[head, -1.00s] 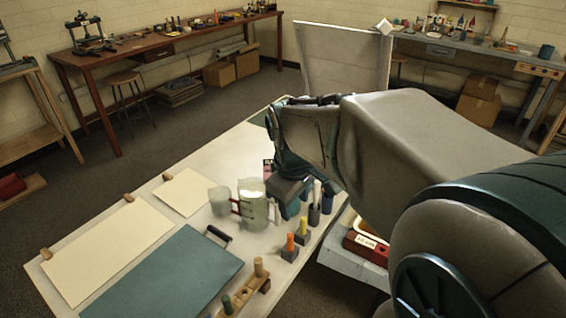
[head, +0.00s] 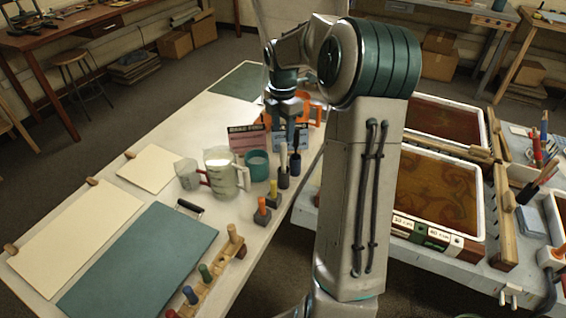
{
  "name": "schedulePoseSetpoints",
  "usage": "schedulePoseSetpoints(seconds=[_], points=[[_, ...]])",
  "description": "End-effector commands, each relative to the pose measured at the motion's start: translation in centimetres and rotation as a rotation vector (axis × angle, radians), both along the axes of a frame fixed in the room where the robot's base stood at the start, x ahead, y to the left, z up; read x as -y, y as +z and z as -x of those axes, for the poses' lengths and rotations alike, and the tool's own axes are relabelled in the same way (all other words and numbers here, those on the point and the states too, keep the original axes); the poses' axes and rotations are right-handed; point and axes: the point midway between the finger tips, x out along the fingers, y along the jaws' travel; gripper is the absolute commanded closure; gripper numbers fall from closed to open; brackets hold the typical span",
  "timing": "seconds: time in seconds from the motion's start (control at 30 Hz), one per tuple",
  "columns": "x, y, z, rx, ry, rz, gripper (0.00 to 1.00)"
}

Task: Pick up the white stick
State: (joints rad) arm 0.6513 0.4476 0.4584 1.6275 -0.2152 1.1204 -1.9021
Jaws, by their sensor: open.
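A pale, whitish stick (head: 283,157) stands upright in a small dark holder on the long white table. A dark blue stick (head: 296,149) stands close beside it on the right. My gripper (head: 286,136) points down just above and behind these sticks in the picture. It is open and I see nothing held in it. Its fingertips are small and partly overlap the background, so I cannot tell whether they touch either stick.
A teal cup (head: 256,164), a large measuring jug (head: 222,174) and a smaller jug (head: 188,174) stand to the left. Orange (head: 262,207) and yellow (head: 273,188) sticks stand in front. Pink and blue cards and an orange rack are behind. Marbling trays (head: 445,243) lie right.

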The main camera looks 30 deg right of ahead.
Motion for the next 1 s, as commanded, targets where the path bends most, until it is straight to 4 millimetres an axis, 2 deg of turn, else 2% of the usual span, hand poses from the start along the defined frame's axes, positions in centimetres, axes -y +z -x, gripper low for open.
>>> schedulePoseSetpoints(seconds=[0.1, 0.2, 0.47, 0.7, 0.8, 1.0], points=[[0.0, -2.6, 0.1, -0.004, -0.001, -0.001, 0.56], [0.0, -4.1, 0.1, -0.002, -0.002, -0.001, 0.56], [0.0, -6.0, 0.2, -0.002, -0.003, -0.001, 0.56], [0.0, -9.6, 0.4, -0.002, -0.003, -0.001, 0.56], [0.1, -10.3, 0.4, 0.000, -0.004, 0.000, 0.56], [0.1, -10.5, 0.4, 0.001, -0.004, 0.001, 0.56]])
